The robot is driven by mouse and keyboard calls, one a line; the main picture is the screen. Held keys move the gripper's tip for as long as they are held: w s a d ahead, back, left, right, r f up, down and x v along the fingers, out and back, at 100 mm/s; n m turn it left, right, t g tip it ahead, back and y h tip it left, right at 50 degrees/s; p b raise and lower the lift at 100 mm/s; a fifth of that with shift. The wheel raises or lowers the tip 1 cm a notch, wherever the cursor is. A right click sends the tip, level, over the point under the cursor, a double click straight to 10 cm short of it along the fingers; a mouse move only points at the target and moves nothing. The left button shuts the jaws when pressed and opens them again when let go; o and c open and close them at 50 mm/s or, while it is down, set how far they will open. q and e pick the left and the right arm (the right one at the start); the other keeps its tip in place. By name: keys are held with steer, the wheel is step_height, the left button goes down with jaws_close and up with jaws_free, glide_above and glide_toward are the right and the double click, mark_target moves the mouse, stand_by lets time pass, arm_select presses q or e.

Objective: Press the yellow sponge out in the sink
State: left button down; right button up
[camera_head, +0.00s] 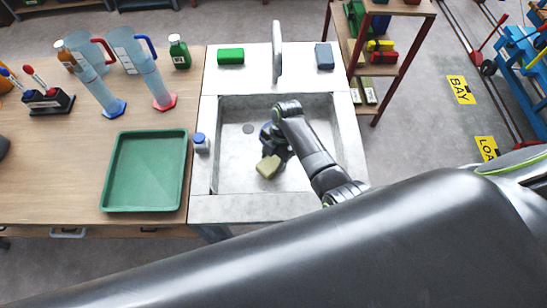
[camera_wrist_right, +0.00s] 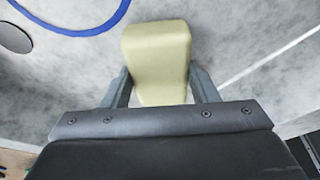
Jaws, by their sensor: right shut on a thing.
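The yellow sponge (camera_head: 268,167) is a pale yellow block inside the grey sink (camera_head: 205,175), left of and below the drain-side wrist of my right arm. My right gripper (camera_head: 274,155) is shut on it, over the basin. In the right wrist view, the sponge (camera_wrist_right: 157,50) sits between the two fingers of the right gripper (camera_wrist_right: 160,87) and sticks out past their tips. I cannot tell whether the sponge touches the basin floor. My left gripper is not in view.
A green block (camera_head: 231,56) and a blue-grey block (camera_head: 324,56) lie on the sink's back ledge beside the tap (camera_head: 277,50). A green tray (camera_head: 108,204) lies further left. The drain (camera_head: 248,128) is uncovered.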

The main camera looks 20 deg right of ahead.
steer(key=shift+f+b, duration=0.35)
steer(key=shift+f, duration=0.2)
stand_by(0.4)
steer(key=shift+s+f, duration=0.2)
stand_by(1.3)
steer(key=p+v, duration=0.2)
steer(key=p, duration=0.1)
steer(key=a+p+v, duration=0.1)
steer(key=p+v, duration=0.2)
steer(key=shift+s+r, duration=0.15)
steer(key=shift+r, duration=0.2)
steer(key=shift+r+p, duration=0.5)
steer(key=shift+r, duration=0.35)
steer(key=shift+r, duration=0.2)
